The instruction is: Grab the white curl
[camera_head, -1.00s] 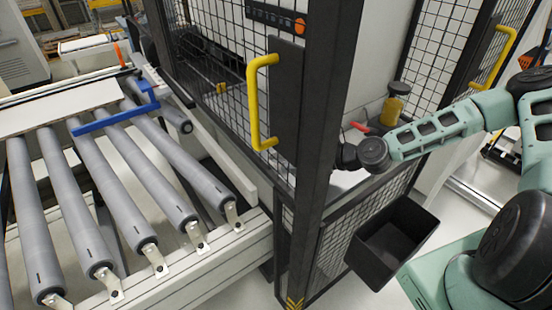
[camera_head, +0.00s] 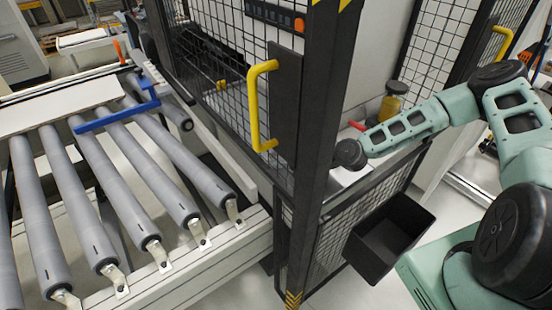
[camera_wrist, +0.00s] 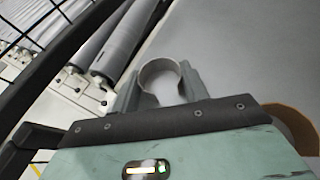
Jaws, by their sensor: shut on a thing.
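The white curl (camera_wrist: 159,66) shows in the wrist view as a rounded loop of thin strip. My gripper (camera_wrist: 162,82) is shut on it, with one grey finger on each side of the loop. A plain grey surface lies beyond it; I cannot tell whether the curl touches it. In the head view, the end of my arm meets the dark cell post, and my gripper and the curl are hidden there.
The dark post (camera_head: 325,130) and mesh fence stand close to my wrist. A yellow door handle (camera_head: 254,105) sticks out left of the post. A black open bin (camera_head: 388,238) hangs below my forearm. Grey rollers (camera_head: 125,195) fill the left.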

